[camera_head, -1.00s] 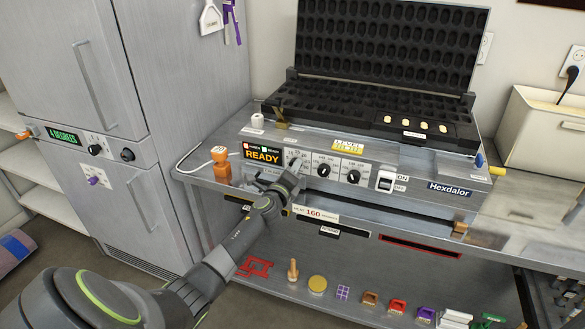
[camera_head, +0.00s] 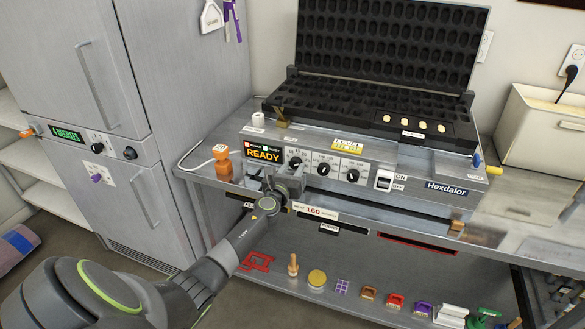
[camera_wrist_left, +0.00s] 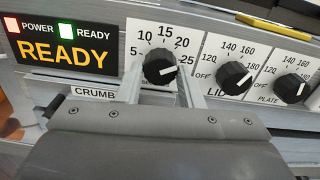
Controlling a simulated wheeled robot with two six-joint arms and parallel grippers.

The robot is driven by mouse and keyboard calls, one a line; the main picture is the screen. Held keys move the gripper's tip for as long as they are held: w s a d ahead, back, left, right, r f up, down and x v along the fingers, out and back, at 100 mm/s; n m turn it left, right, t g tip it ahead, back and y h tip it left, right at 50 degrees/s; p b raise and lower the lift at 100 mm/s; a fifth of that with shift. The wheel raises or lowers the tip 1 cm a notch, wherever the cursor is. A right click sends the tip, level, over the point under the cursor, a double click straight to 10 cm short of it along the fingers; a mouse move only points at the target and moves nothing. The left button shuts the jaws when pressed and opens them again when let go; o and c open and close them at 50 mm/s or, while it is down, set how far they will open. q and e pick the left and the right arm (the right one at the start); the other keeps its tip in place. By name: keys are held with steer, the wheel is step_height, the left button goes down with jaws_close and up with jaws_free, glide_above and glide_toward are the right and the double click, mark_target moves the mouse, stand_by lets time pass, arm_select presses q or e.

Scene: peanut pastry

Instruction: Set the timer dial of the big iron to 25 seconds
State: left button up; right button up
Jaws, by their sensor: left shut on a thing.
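The big iron (camera_head: 420,180) stands on the metal counter with its lid up. Its timer dial (camera_wrist_left: 158,68) is a black knob with a white pointer line, ringed by the numbers 5 to 25. The pointer aims right, at or very near 25. My left gripper (camera_wrist_left: 162,82) has one finger on each side of this dial and is shut on it. In the head view my left gripper (camera_head: 288,174) reaches the panel from below, just under the timer dial (camera_head: 295,162). My right gripper is in neither view.
Right of the timer sit the lid dial (camera_wrist_left: 234,78) and the plate dial (camera_wrist_left: 289,89), close to the right finger. The display (camera_wrist_left: 62,53) reads READY. An on/off switch (camera_head: 384,181) is further right. An orange stamp-like object (camera_head: 222,162) stands left.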

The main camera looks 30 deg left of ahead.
arm_select(q)
steer(key=m, duration=0.3)
steer(key=shift+f+m+p, duration=0.15)
steer(key=shift+m+p, duration=0.15)
stand_by(0.3)
steer(key=o, duration=1)
steer(key=shift+c, duration=0.2)
steer(key=shift+s+d+p, duration=0.1)
steer(key=shift+s+p, duration=0.25)
steer(key=shift+s, duration=0.15)
steer(key=p+v, duration=0.2)
steer(key=v, duration=1.4)
steer(key=shift+s, duration=0.25)
